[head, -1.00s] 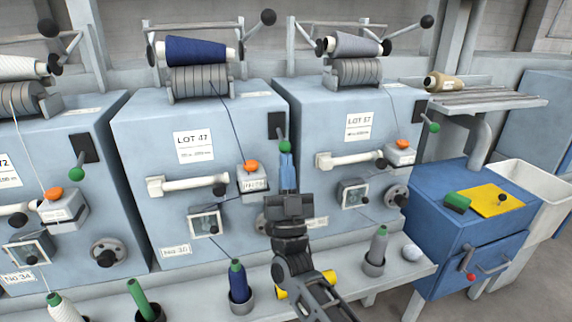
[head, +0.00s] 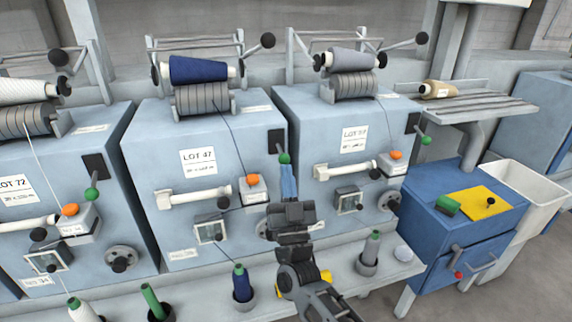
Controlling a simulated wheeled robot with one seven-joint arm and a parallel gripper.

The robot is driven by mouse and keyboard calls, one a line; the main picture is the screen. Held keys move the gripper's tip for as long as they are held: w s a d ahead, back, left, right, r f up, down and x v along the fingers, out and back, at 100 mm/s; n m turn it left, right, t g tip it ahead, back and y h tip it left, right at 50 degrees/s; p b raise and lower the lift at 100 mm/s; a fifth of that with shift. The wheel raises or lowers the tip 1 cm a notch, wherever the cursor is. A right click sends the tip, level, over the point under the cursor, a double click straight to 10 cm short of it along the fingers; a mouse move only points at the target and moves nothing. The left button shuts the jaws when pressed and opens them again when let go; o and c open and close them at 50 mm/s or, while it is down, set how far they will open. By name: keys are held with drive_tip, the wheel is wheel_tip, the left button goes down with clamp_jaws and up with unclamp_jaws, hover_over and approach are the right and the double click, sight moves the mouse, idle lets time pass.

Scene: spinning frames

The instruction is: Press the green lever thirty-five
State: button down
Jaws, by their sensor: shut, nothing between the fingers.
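The middle blue spinning unit (head: 150,150) carries a "LOT 47" label. Its small number plate (head: 183,254) is too blurred to read; the unit to its left bears No.34. The middle unit's green lever knob (head: 284,158) sticks out below a dark slot plate (head: 277,140) at its upper right. My gripper (head: 288,168) is shut and empty, with its blue fingers pointing up at this knob. The fingertips appear at the knob's underside; I cannot tell whether they touch. The gripper hides the lever's lower surroundings.
Similar green knobs stand on the left unit (head: 92,194) and right unit (head: 426,140). An orange button (head: 252,181) and white handle bar (head: 195,195) are left of my fingers. Bobbins, including a blue one (head: 241,283), stand on the front ledge. A blue cabinet (head: 440,225) is right.

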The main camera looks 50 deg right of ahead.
drive_tip(key=r+g+y+p, duration=0.1)
drive_tip(key=p, duration=0.3)
drive_tip(key=r+y+p, duration=0.1)
drive_tip(key=r+p, duration=0.1)
drive_tip(key=p, duration=0.2)
drive_tip(key=shift+s+a+r+n+g, duration=0.2)
drive_tip(key=shift+r+n+g, duration=0.1)
drive_tip(key=shift+g, duration=0.1)
drive_tip(key=shift+f, duration=0.2)
drive_tip(key=shift+s+f, duration=0.1)
